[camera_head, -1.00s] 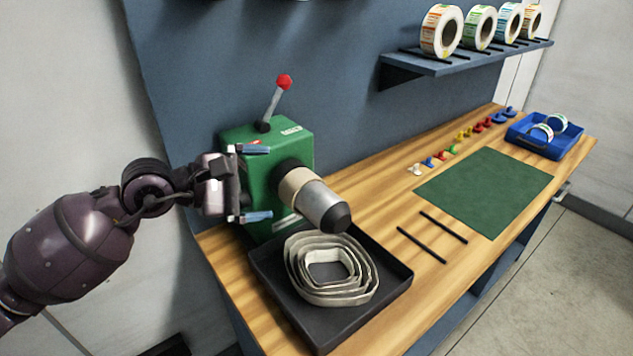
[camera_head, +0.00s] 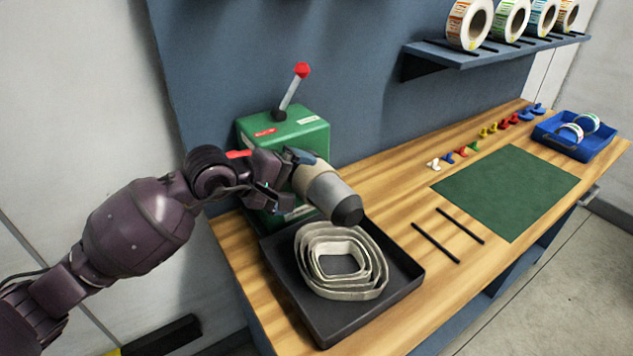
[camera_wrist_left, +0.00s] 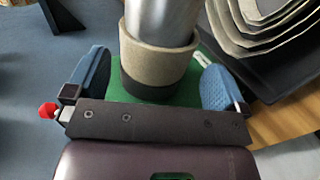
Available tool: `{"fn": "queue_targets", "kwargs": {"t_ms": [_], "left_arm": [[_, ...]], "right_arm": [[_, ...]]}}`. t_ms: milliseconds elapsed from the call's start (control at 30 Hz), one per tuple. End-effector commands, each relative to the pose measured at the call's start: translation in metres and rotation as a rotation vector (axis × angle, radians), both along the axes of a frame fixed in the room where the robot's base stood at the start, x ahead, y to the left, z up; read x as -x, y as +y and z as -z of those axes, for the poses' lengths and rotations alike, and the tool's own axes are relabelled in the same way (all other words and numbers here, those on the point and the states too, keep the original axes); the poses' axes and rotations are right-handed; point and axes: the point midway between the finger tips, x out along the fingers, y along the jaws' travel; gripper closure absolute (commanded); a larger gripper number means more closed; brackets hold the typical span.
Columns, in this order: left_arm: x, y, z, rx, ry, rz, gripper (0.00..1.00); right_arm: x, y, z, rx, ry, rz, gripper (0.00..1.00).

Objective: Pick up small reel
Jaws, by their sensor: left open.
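A tan ring-shaped reel (camera_head: 316,184) sits around the silver spindle (camera_head: 334,193) of the green rewinder (camera_head: 312,139). The tan reel also shows in the left wrist view (camera_wrist_left: 157,65), with a dark band at its near edge. My left gripper (camera_head: 288,180) is open at the machine end of the spindle. Its blue finger pads in the left wrist view (camera_wrist_left: 158,82) lie on either side of the reel, with gaps showing. In the head view my arm hides part of the rewinder's front. Two small label reels (camera_head: 572,132) stand in a blue bin (camera_head: 560,147) at far right.
A black tray (camera_head: 300,318) with pale coiled strip (camera_head: 340,292) lies below the spindle. A red-knobbed lever (camera_head: 301,70) rises from the rewinder. A green mat (camera_head: 505,190), two black rods and several coloured pieces lie on the bench. Larger label rolls stand on the wall shelf (camera_head: 470,58).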

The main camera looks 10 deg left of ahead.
Motion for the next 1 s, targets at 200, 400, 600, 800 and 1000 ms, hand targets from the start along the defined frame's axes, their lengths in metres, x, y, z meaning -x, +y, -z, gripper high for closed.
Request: {"fn": "queue_targets", "kwargs": {"t_ms": [200,400,600,800,1000], "left_arm": [[-0.014,-0.017,0.009,0.004,0.001,0.0,0.0],[-0.028,-0.03,0.02,0.002,0.001,0.0,0.0],[-0.031,-0.033,0.023,0.002,0.002,0.0,0.0],[-0.031,-0.032,0.023,0.001,0.001,0.0,0.12],[-0.031,-0.032,0.023,0.001,0.0,0.0,0.33]], "right_arm": [[-0.001,-0.001,-0.004,0.004,-0.005,-0.002,1.0],[-0.003,-0.002,-0.005,0.005,-0.009,-0.004,1.0],[-0.007,-0.001,-0.007,0.005,-0.016,-0.006,1.0],[-0.008,-0.001,-0.007,0.005,-0.017,-0.006,1.0],[-0.006,-0.001,-0.007,0.005,-0.015,-0.006,1.0]]}}
